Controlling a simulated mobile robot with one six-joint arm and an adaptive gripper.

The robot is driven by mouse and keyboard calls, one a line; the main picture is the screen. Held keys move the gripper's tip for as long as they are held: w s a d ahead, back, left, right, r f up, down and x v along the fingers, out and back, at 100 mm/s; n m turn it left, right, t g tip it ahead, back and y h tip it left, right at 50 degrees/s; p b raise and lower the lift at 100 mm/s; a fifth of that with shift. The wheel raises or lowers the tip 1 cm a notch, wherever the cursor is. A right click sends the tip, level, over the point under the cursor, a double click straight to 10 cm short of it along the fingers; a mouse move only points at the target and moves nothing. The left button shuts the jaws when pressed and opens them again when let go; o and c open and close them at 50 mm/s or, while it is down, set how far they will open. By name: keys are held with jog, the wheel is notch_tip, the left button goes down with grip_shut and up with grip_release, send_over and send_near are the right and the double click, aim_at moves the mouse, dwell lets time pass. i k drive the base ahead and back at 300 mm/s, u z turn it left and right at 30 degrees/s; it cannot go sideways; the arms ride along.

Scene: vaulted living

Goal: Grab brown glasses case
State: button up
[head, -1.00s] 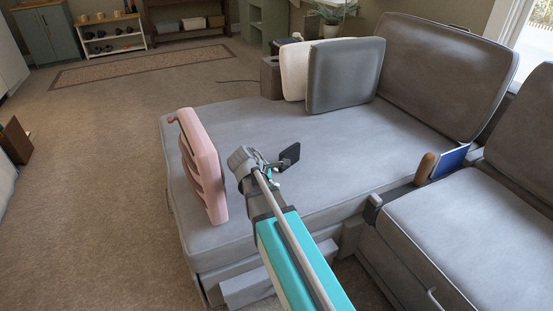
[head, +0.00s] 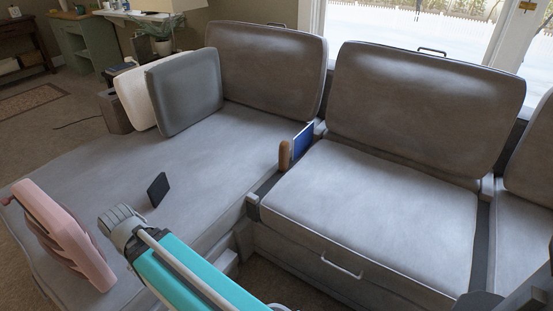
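The brown glasses case (head: 285,155) appears as a rounded brown shape standing upright in the head view. It is in the gap between the chaise seat and the middle sofa seat, against a blue book (head: 302,141). My arm reaches up from the bottom of the view, and its grey end with my gripper (head: 124,222) is over the chaise, left of the case and well apart from it. The fingers cannot be made out, so I cannot tell whether they are open or shut.
A dark flat item (head: 158,190) is on the chaise beyond my arm's end. A pink object (head: 66,236) stands at the chaise's left edge. Grey (head: 185,93) and white (head: 138,98) cushions stand at the back. The middle seat (head: 375,205) is clear.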

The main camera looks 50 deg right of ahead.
aim_at(285, 147)
jog(key=z, duration=1.75)
